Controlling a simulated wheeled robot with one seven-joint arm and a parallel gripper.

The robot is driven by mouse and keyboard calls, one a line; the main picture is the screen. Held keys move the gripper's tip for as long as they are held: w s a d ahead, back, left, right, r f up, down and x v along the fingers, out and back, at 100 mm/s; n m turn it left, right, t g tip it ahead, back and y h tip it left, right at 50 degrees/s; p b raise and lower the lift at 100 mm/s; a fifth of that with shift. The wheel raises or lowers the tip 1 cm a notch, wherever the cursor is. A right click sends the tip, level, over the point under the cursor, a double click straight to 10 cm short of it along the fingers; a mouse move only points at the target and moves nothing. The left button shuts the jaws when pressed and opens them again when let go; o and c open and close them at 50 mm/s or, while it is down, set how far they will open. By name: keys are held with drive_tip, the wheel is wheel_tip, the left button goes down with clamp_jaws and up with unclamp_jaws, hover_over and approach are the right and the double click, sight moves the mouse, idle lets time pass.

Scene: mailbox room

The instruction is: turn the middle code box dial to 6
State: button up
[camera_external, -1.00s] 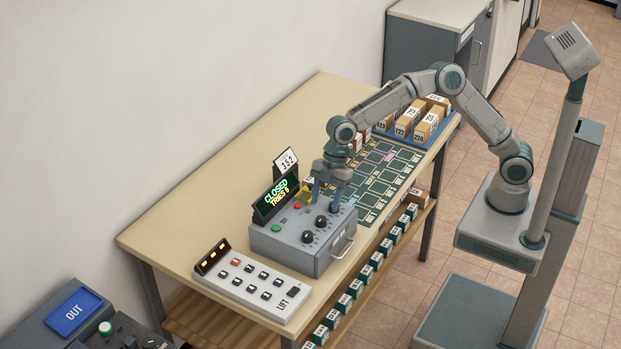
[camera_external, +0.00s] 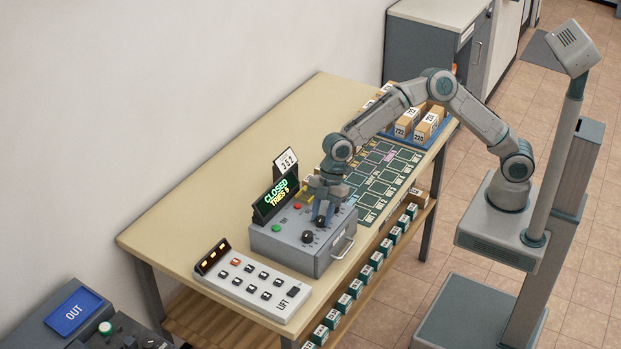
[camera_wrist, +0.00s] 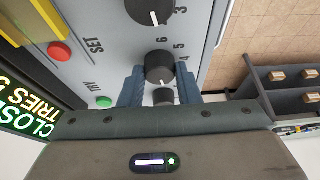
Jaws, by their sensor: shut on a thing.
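The grey code box (camera_external: 300,256) sits on the table with a lit display (camera_external: 275,200) that reads CLOSED above a TRIES line. My gripper (camera_external: 323,220) is down over the box's dials. In the wrist view my blue fingers (camera_wrist: 160,88) are shut on the middle dial (camera_wrist: 160,66), a black knob, one finger on each side. A 6 shows above this dial and a 5 and a 4 to its right; its exact setting is unclear. One outer dial (camera_wrist: 150,10) is at the top; the other (camera_wrist: 163,97) is partly hidden by my gripper.
A red button (camera_wrist: 59,51) and a green button (camera_wrist: 104,102) are beside the dials. A card (camera_external: 286,161) reading 352 stands behind the box. A white LIFT panel (camera_external: 245,291) lies to the left. The green mat (camera_external: 375,185) lies behind my gripper.

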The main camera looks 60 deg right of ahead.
drive_tip(key=shift+n, duration=0.3)
drive_tip(key=n+g+p, duration=0.1)
drive_tip(key=n, duration=0.2)
drive_tip(key=n+g+p, duration=0.1)
drive_tip(key=n, duration=0.2)
drive_tip(key=shift+w+a+g+h, duration=0.1)
drive_tip(key=shift+w+g+h, duration=0.1)
drive_tip(key=shift+g+h, duration=0.1)
drive_tip(key=n+h+p, duration=0.1)
drive_tip(key=n, duration=0.2)
drive_tip(key=n+g+h+p, duration=0.1)
drive_tip(key=n, duration=0.2)
drive_tip(key=shift+a+r+n+g+p, duration=0.15)
drive_tip(key=shift+n+g+p, duration=0.15)
drive_tip(key=shift+n+p, duration=0.1)
drive_tip(key=n+h+p, duration=0.1)
drive_tip(key=n+p, duration=0.1)
drive_tip(key=n, duration=0.1)
drive_tip(key=shift+w+a, duration=0.1)
drive_tip(key=shift+n+h+p, duration=1)
drive_tip(key=shift+n+p, duration=0.65)
drive_tip(key=shift+n, duration=0.85)
drive_tip(key=o, duration=1)
